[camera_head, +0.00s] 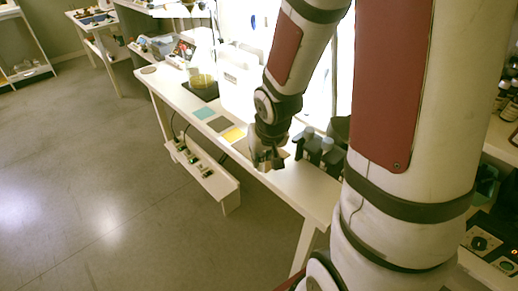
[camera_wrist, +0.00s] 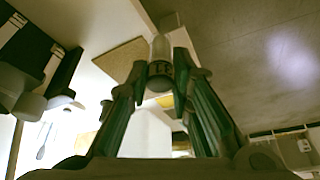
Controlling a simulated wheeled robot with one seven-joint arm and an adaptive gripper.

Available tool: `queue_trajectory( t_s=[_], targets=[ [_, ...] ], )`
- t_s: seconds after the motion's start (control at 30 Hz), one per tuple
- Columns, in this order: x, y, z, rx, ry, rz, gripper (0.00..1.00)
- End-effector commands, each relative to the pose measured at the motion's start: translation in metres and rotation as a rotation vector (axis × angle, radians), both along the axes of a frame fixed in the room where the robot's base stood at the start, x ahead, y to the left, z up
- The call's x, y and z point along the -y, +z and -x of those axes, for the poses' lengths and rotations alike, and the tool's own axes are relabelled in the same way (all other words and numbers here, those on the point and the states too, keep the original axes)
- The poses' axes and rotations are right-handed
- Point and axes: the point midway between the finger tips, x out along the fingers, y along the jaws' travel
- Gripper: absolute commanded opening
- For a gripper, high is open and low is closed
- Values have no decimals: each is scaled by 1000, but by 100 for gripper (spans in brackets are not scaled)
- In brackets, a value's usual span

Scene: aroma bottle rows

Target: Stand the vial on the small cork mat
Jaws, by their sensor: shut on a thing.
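In the wrist view my gripper (camera_wrist: 161,76) is shut on a small vial (camera_wrist: 160,50) with a pale upper part and a dark-marked label band. The vial sits between both fingertips. A tan square, which looks like the small cork mat (camera_wrist: 117,60), lies on the white table beside and behind the vial in this view. I cannot tell the height between vial and mat. In the head view my gripper (camera_head: 268,160) is low over the table's front edge; the vial is not clearly visible there. A tan patch at the gripper is partly hidden by it.
Dark bottles with grey caps (camera_head: 318,147) stand just right of my gripper; they also show at left in the wrist view (camera_wrist: 58,72). Teal (camera_head: 204,113), dark (camera_head: 219,124) and yellow (camera_head: 234,134) mats lie farther along the table. A low shelf (camera_head: 205,172) stands below the edge.

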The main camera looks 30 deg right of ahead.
Motion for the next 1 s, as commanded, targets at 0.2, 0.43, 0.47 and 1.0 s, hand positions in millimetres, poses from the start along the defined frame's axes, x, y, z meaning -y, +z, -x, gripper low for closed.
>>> queue_trajectory(
  t_s=[0.2,0.43,0.47,1.0],
  targets=[
    [24,-8,18,2,-78,11,0],
    [39,-14,-2,6,-98,15,0],
    [41,-15,-9,7,-99,14,0],
    [77,-24,-121,3,-95,14,0]
  ],
)
